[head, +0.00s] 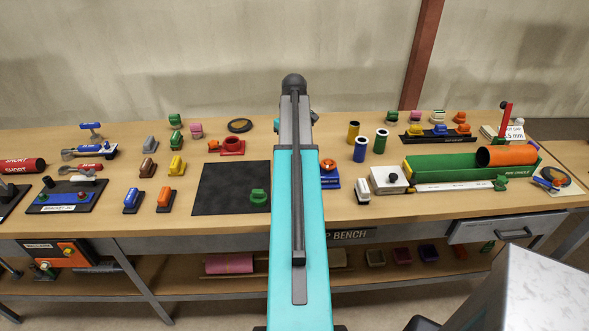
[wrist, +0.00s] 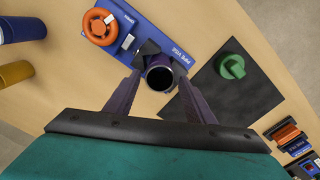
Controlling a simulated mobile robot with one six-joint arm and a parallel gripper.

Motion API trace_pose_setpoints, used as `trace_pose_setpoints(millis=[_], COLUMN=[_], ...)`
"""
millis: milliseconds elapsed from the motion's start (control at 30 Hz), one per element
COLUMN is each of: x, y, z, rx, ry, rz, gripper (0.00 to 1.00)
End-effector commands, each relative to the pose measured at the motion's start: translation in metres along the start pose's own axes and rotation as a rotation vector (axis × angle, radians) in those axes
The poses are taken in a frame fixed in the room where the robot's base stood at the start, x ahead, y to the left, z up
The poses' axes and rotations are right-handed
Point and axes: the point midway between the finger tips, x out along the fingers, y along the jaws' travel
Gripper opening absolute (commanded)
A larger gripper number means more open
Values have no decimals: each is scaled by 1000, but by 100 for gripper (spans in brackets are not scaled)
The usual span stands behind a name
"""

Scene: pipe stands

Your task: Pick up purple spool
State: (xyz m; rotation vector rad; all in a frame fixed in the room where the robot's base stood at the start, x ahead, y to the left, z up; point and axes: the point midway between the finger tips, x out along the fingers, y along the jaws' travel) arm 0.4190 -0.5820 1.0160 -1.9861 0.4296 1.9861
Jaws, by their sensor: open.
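In the wrist view a dark purple, tube-like piece with a round dark opening, which looks like the purple spool (wrist: 160,76), stands at the blue pipe vise (wrist: 178,41). My gripper (wrist: 158,84) is open, with one finger on each side of the spool. I cannot tell whether the fingers touch it, and its lower part is hidden. In the head view my arm hides the spool and my gripper; part of the blue vise (head: 330,182) shows right of the arm.
An orange handwheel (wrist: 100,27) sits on the vise. A black mat (head: 221,187) with a green piece (head: 258,197) lies beside it. Blue (wrist: 22,28) and yellow (wrist: 15,73) cylinders stand on the other side. A green tray (head: 455,168) with an orange pipe is farther right.

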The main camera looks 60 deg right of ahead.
Motion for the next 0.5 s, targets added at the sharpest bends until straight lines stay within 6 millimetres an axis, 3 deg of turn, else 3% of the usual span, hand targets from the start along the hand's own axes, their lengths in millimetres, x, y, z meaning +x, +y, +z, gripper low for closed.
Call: trace_pose_setpoints(millis=[100, 367, 500], x=[0, 0, -1], y=[0, 0, 0], z=[0, 0, 0], rx=[0, 1, 0], ry=[0, 0, 0], rz=[0, 0, 0], gripper=[49, 6, 6])
